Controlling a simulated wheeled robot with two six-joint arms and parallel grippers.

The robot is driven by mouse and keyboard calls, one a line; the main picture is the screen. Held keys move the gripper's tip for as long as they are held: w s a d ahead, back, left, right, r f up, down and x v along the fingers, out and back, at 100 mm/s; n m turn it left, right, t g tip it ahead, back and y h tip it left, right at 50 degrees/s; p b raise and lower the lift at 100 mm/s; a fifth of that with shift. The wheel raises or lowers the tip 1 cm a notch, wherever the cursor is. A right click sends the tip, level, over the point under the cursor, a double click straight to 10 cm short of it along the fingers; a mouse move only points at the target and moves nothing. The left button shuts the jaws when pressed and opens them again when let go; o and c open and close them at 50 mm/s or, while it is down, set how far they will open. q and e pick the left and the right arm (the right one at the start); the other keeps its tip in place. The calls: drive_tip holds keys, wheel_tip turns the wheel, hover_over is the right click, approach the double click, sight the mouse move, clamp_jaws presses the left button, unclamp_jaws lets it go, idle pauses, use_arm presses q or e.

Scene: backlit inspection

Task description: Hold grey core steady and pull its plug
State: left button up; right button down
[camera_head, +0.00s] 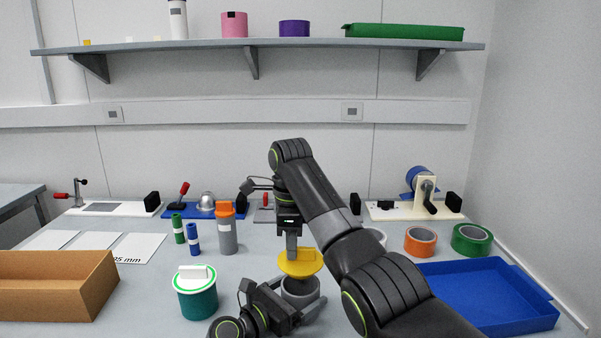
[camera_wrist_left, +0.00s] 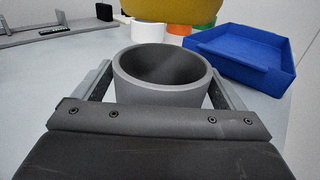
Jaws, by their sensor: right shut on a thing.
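The grey core (camera_head: 300,292) is a hollow cylinder standing upright on the table. In the left wrist view its open mouth and empty inside show (camera_wrist_left: 162,80). My left gripper (camera_head: 297,310) is low at the core, with one finger on each side of it. Whether both fingers press on the wall cannot be told. The yellow plug (camera_head: 300,262) is above the core, apart from its rim; its underside also shows at the top of the left wrist view (camera_wrist_left: 170,8). My right gripper (camera_head: 291,245) is shut on the plug from above.
A teal canister (camera_head: 197,298) stands left of the core, with an orange-topped grey cylinder (camera_head: 227,235) behind it. A blue tray (camera_head: 490,295) is at right, a cardboard box (camera_head: 50,285) at left. Orange (camera_head: 420,241) and green (camera_head: 471,239) tape rolls lie behind the tray.

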use_arm(q)
drive_tip(key=shift+o, duration=0.7)
drive_tip(key=shift+w+r, duration=0.1)
drive_tip(key=shift+r, duration=0.1)
